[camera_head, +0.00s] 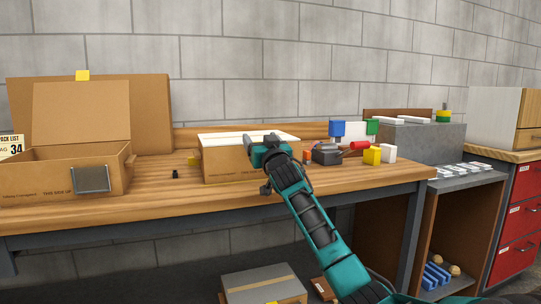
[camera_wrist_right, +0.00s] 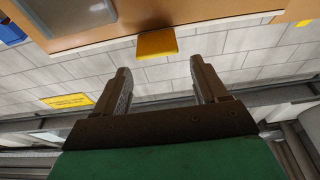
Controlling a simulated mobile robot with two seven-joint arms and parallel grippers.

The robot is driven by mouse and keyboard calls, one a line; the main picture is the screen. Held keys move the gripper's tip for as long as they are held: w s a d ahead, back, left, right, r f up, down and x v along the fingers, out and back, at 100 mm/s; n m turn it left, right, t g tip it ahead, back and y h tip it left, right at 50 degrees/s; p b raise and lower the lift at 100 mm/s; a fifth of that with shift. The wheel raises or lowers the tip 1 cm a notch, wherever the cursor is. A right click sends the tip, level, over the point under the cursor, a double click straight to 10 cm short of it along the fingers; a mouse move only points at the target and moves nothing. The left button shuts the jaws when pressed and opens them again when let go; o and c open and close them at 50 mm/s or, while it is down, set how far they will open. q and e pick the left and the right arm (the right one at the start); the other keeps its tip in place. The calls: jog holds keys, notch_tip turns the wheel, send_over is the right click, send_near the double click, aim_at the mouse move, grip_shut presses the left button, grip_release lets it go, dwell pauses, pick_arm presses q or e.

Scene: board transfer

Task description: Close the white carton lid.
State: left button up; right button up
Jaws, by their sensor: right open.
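A brown carton with a white top (camera_head: 228,138) stands on the wooden workbench in the middle of the head view. The white top looks close to level; I cannot tell whether it is a lid lying flat or the inside of an open box. My right gripper (camera_head: 262,141) is at the carton's front right top edge and hides part of it; contact cannot be told. In the right wrist view the gripper (camera_wrist_right: 164,88) has its fingers apart with nothing between them. My left gripper is not in view.
An open brown carton (camera_head: 60,178) with its lid raised stands at the left of the workbench (camera_head: 160,196). A black tool (camera_head: 326,154), a yellow block (camera_head: 372,156) and a white block (camera_head: 388,153) lie right of the white-topped carton. A grey bin (camera_head: 425,140) stands farther right.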

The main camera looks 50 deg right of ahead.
jog(key=p+v, duration=0.1)
jog(key=v, duration=0.9)
dwell(0.3)
